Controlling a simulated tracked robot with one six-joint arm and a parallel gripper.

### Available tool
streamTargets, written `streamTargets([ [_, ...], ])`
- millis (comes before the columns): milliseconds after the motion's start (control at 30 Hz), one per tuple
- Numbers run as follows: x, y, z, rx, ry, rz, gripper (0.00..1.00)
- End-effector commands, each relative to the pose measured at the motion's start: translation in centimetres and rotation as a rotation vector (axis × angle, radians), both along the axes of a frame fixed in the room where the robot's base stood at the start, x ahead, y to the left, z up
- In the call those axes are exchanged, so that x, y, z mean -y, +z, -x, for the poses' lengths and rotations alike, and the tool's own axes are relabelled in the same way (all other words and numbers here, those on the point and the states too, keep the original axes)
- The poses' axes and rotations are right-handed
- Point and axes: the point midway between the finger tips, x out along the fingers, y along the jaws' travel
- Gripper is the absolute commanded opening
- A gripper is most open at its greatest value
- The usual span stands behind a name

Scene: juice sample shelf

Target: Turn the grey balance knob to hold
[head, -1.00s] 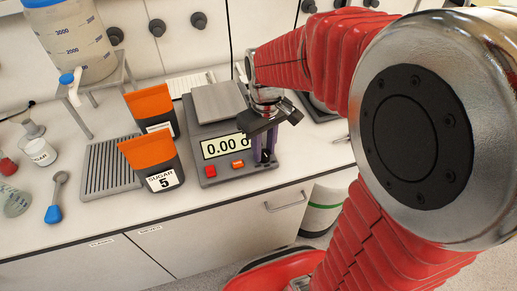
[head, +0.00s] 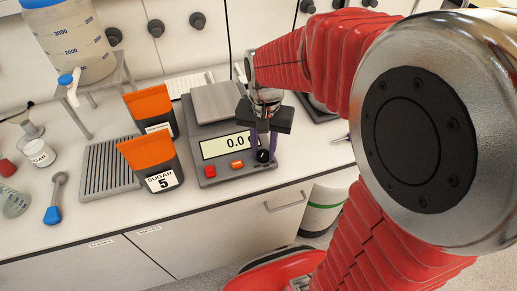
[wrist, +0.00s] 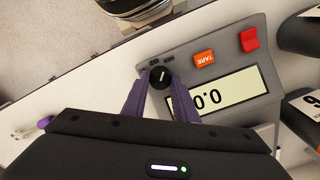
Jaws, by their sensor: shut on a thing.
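The balance (head: 222,172) stands on the counter with a bare metal pan (head: 217,102) and a lit display (head: 226,144), partly hidden by my gripper. Its knob (wrist: 160,77) looks near black, with a short pale pointer line, at the front corner beside the display. It also shows in the head view (head: 263,156). My gripper (wrist: 160,88) points down, its two purple fingers shut on the knob, one on each side. Small marks sit by the knob in the wrist view, too small to read surely.
An orange TARE button (wrist: 205,58) and a red button (wrist: 249,40) are on the same panel. Sugar pouches (head: 150,160) stand close left of the balance. A drain tray (head: 108,168) and blue-ended spoon (head: 53,213) lie farther left. The counter's front edge is near.

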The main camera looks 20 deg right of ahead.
Motion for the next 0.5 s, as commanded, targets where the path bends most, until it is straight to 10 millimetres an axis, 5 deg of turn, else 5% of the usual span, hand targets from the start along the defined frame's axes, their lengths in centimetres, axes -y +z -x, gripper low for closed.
streamTargets([
  [500,-0.06,-0.32,0.41,-0.014,-0.088,0.000,0.04],
])
